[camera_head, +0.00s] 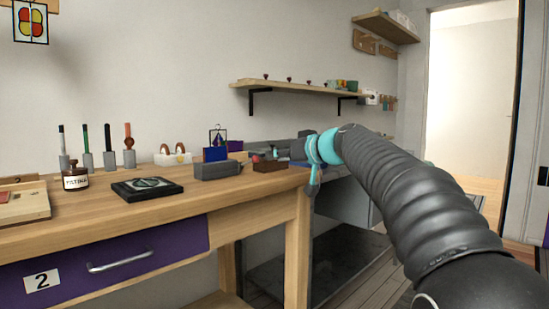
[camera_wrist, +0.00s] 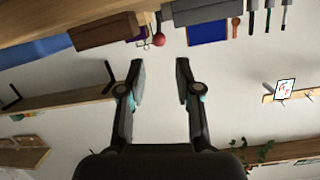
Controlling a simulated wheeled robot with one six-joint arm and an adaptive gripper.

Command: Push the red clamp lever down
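A small red knob (camera_wrist: 158,40) on a short stalk shows near the top of the upside-down wrist view. I take it to be the end of the red clamp lever. In the head view a small red spot (camera_head: 256,158) shows beside the grey block (camera_head: 217,170) at the bench's right end; the lever's angle is too small to tell. My gripper (camera_wrist: 160,72) is open and empty, its two fingers apart with bare wall between them. The knob appears beyond the fingertips, roughly in line with the gap, and not touched. In the head view my gripper is mostly hidden behind my wrist.
A brown box (camera_head: 270,166) and a blue panel (camera_head: 215,154) stand close to the lever. A black square pad (camera_head: 130,193), a labelled jar (camera_head: 76,180) and several upright tools stand further left. A wall shelf (camera_head: 300,87) hangs above. The bench's front middle is clear.

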